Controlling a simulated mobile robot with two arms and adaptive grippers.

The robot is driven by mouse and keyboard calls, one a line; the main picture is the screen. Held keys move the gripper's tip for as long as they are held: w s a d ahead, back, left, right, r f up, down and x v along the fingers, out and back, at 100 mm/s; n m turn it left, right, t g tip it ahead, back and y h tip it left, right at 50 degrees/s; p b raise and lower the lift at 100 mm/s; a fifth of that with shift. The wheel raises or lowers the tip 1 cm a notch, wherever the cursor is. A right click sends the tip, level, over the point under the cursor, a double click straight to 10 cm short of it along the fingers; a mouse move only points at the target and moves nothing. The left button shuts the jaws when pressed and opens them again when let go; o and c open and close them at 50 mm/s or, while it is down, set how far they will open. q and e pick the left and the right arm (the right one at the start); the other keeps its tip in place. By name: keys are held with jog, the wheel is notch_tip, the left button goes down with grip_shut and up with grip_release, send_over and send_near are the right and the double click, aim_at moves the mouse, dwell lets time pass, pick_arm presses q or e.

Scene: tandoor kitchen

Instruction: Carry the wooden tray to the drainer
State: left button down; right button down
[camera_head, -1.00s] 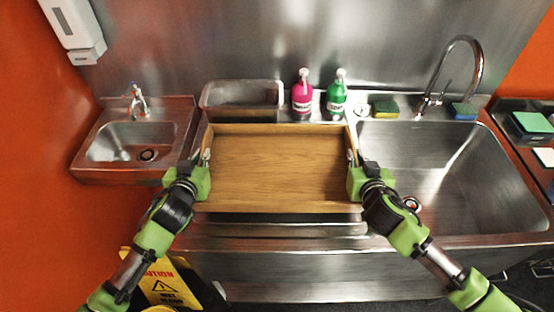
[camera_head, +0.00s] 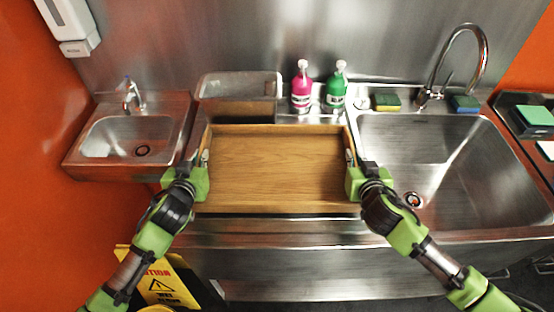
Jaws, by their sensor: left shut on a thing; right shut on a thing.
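The wooden tray (camera_head: 277,172) is empty and roughly level in front of me, over the counter left of the big sink. My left gripper (camera_head: 204,160) is shut on the tray's left side. My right gripper (camera_head: 350,158) is shut on its right side. The tray hides most of the surface beneath it. I cannot tell whether it touches that surface. No clearly recognisable drainer shows; a ribbed part of the counter may lie under the tray.
A metal bin (camera_head: 239,87), a pink bottle (camera_head: 302,88) and a green bottle (camera_head: 336,88) stand behind the tray. The large sink (camera_head: 450,165) is right, a small basin (camera_head: 128,137) left. Sponges (camera_head: 387,102) lie on the back ledge. A yellow caution sign (camera_head: 160,284) stands below left.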

pick_arm(q)
jog(key=shift+d+f+b, duration=0.1)
jog(key=shift+f+b, duration=0.55)
pick_arm(e)
jog(key=shift+f, duration=0.7)
pick_arm(q)
jog(key=c, duration=2.5)
grip_release()
jog(key=shift+s+f, duration=0.1)
jog(key=shift+f, duration=0.05)
jog(key=shift+c, duration=0.2)
pick_arm(e)
jog(key=c, duration=2.5)
grip_release()
jog(key=shift+f, duration=0.1)
jog(key=shift+c, duration=0.2)
pick_arm(q)
jog(key=o, duration=0.4)
jog(key=shift+c, duration=0.2)
pick_arm(e)
jog(key=o, duration=0.4)
jog(key=shift+c, duration=0.2)
jog(key=shift+s, duration=0.1)
pick_arm(q)
jog(key=shift+s, duration=0.1)
jog(key=v, duration=1.1)
jog(key=shift+s+r, duration=0.2)
jog(key=shift+s, duration=0.25)
pick_arm(e)
jog(key=v, duration=1.2)
